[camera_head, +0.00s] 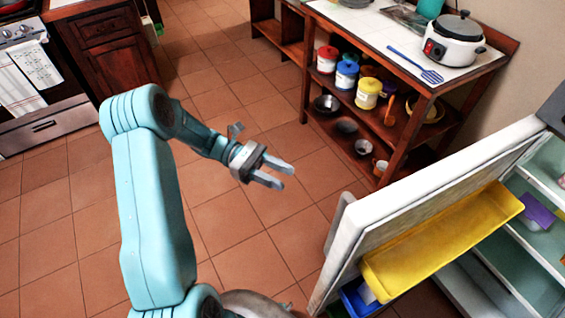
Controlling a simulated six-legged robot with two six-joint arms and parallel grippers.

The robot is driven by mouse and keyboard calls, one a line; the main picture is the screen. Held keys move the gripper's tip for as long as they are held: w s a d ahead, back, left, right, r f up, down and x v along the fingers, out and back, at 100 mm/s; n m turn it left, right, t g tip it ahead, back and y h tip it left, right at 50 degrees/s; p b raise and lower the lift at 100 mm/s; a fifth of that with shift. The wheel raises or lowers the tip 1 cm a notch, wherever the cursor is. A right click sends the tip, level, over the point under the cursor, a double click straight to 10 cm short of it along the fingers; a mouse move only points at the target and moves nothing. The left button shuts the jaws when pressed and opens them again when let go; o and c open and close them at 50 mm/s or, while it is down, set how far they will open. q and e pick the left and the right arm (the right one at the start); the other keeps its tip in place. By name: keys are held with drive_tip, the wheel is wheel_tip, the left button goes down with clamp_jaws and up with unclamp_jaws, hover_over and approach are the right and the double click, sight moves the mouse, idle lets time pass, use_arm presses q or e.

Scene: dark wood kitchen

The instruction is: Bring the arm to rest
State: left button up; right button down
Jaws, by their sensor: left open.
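My left arm (150,200) comes in from the lower left. It rises and bends over at the top left of the view. My left gripper (277,175) is near the middle of the picture, over the tiled floor. Its two fingers point to the right and stand apart, with nothing between them. My right gripper does not show.
An open fridge door (440,195) with a yellow shelf bin (440,240) stands at the lower right. A wooden shelf unit (390,130) holds canisters and bowls; a rice cooker (453,42) and blue spatula (415,65) are on top. An oven (40,90) is at left. Floor (230,100) between is clear.

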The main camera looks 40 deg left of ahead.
use_arm(q)
drive_tip(key=s+d+f+m+g+y, duration=0.1)
drive_tip(key=s+d+f+m+y, duration=0.2)
drive_tip(key=f, duration=0.5)
drive_tip(key=s+d+f+m+g+y, duration=0.1)
drive_tip(key=s+d+f+m+y, duration=0.3)
drive_tip(key=d+f+m+y, duration=0.2)
drive_tip(key=s+d+f+m+y, duration=0.4)
drive_tip(key=d+f+m, duration=0.4)
drive_tip(key=f+m, duration=0.1)
drive_tip(key=shift+s+d+f+g+y, duration=0.15)
drive_tip(key=shift+d+f+g+y, duration=0.05)
drive_tip(key=shift+f+g+y, duration=0.2)
drive_tip(key=shift+s, duration=0.15)
